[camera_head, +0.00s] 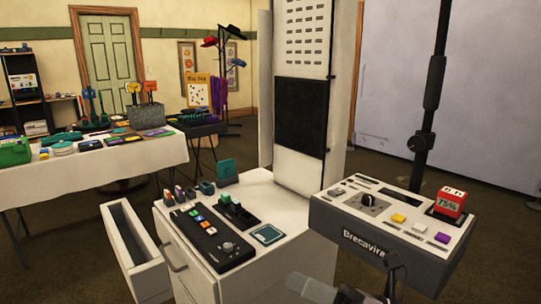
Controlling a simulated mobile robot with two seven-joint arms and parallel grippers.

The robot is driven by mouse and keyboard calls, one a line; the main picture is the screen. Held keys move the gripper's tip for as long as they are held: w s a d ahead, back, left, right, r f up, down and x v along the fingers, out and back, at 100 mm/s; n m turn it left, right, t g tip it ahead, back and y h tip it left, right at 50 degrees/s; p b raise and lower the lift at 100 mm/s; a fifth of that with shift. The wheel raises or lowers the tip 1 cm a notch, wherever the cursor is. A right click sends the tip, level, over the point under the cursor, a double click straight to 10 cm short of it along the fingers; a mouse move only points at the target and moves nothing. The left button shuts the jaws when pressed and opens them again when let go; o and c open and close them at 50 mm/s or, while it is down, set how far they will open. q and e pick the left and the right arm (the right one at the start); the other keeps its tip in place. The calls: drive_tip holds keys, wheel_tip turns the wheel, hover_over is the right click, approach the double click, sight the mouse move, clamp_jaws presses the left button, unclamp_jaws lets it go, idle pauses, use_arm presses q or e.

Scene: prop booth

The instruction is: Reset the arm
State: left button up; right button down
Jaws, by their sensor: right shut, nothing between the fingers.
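My right gripper (300,283) shows at the bottom edge, right of centre. Its grey fingers are shut with nothing between them. They point left, in front of the white cabinet and the grey console, apart from the control panels as far as I can see. The rest of the right arm is mostly cut off by the bottom edge. My left gripper is not in view.
A white cabinet (200,262) bears a black control panel (212,250); its drawer (130,245) stands open at left. A grey console (340,245) with buttons and a red-and-white box (450,202) stands right. A white-clothed table (100,168) is behind left.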

drive_tip(key=d+f+m+t+h+p, duration=0.1)
drive_tip(key=d+f+m+t+h, duration=0.4)
drive_tip(key=m, duration=0.8)
drive_tip(key=d+f+m+t+h+p, duration=0.1)
drive_tip(key=d+f+m+t+h, duration=0.4)
drive_tip(key=m, duration=0.7)
drive_tip(key=s+d+f+m+g+h, duration=0.2)
drive_tip(key=s+f+m+g+h, duration=0.1)
drive_tip(key=s+f+m, duration=0.4)
drive_tip(key=s+d+f+m+g+h+p, duration=0.1)
drive_tip(key=s+d+f+m+g+h, duration=0.2)
drive_tip(key=s+f+m, duration=0.4)
wheel_tip(320, 180, down, 4)
drive_tip(key=shift+s+g+h+p, duration=0.3)
drive_tip(key=shift+s+g+h, duration=0.1)
drive_tip(key=shift+g, duration=0.3)
